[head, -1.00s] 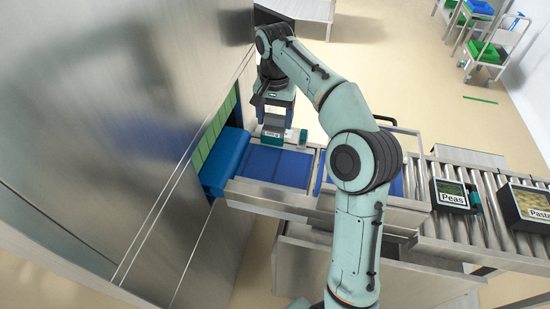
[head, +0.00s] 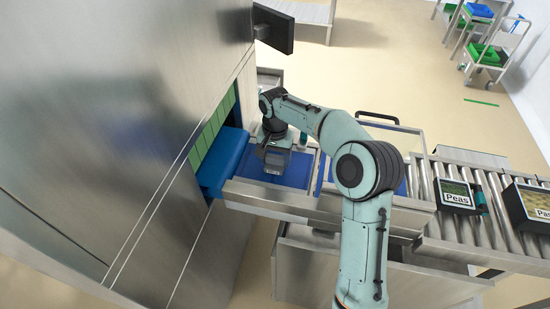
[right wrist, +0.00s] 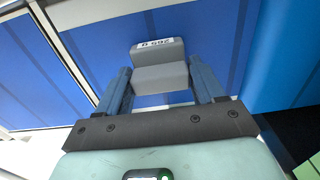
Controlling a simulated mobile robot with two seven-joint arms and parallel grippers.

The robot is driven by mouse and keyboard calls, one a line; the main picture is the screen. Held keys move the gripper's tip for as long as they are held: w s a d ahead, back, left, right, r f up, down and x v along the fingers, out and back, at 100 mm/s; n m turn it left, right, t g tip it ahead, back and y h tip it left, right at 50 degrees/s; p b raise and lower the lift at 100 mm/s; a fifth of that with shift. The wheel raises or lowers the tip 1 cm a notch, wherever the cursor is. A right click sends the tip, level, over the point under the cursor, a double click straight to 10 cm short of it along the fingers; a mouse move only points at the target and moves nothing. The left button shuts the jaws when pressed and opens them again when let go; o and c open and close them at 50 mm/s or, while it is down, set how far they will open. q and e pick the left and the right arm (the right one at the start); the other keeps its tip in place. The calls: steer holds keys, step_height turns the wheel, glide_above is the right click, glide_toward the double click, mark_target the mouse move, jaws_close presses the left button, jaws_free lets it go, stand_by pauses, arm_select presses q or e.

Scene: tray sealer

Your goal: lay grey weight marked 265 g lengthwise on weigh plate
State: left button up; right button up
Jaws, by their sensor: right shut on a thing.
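The grey stepped weight (right wrist: 160,66) with a white "265 g" label shows in the right wrist view between the fingers of my right gripper (right wrist: 162,88). The gripper is shut on it. In the head view my right gripper (head: 275,168) points down over the left blue belt section (head: 304,172), close to the tray sealer's opening. The gripper and wrist mostly hide the weight there. I cannot tell whether the weight touches the blue surface, and no marking shows which blue section is the weigh plate. My left gripper is not in view.
The large steel sealer housing (head: 110,120) stands left, with green strips (head: 213,130) and a blue roller cover (head: 222,160) beside the belt. A black screen (head: 275,28) overhangs behind. Peas (head: 456,195) and Pasta (head: 530,203) trays sit on the rollers at right.

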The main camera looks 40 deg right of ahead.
mark_target(274, 157)
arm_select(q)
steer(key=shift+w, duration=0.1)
arm_select(e)
steer(key=shift+w, duration=0.15)
steer(key=shift+f, duration=0.1)
steer(key=o, duration=1.3)
steer(key=shift+o, duration=0.2)
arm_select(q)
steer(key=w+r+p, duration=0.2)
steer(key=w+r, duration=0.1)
arm_select(e)
step_height(274, 157, up, 12)
